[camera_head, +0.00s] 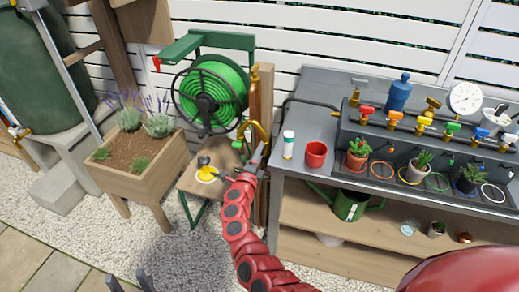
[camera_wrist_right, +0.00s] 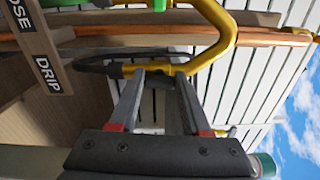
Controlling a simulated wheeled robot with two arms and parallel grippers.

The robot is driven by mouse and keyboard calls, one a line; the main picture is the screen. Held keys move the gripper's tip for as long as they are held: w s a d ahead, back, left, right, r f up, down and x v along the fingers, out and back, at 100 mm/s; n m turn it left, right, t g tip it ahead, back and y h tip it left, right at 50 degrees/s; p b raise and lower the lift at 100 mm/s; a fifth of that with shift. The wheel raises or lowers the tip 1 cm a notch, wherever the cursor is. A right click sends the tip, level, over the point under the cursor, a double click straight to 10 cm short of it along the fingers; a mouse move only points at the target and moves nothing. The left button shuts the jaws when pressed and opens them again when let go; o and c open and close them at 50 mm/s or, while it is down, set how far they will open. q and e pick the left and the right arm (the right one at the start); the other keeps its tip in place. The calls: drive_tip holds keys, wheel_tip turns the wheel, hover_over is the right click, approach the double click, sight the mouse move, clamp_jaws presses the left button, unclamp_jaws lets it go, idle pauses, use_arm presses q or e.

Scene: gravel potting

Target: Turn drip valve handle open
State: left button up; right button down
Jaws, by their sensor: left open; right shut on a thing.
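My right gripper (camera_head: 257,160) is at the wooden post (camera_head: 265,105) beside the bench. In the right wrist view its two fingers (camera_wrist_right: 157,72) are apart, with the end of a yellow bent bar (camera_wrist_right: 220,38) between the tips. The bar also shows in the head view (camera_head: 262,131). Signs reading "DRIP" (camera_wrist_right: 48,76) and "OSE", partly cut off, are at the left of the wrist view. A green part (camera_wrist_right: 159,4) shows at its top edge. I cannot tell for certain which part is the drip valve handle. My left gripper (camera_head: 127,284) is open at the bottom edge, away from the post.
A green hose reel (camera_head: 210,95) hangs left of the post above a small wooden stand (camera_head: 190,184). The bench (camera_head: 302,118) on the right holds a red cup (camera_head: 316,154), a white bottle (camera_head: 288,145) and several coloured valves. A planter (camera_head: 135,165) stands at left.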

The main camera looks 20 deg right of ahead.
drive_tip(key=shift+n+p, duration=0.3)
drive_tip(key=shift+n, duration=0.3)
drive_tip(key=shift+c, duration=1.8)
unclamp_jaws()
drive_tip(key=v, duration=1.7)
drive_tip(key=shift+s+a, duration=0.2)
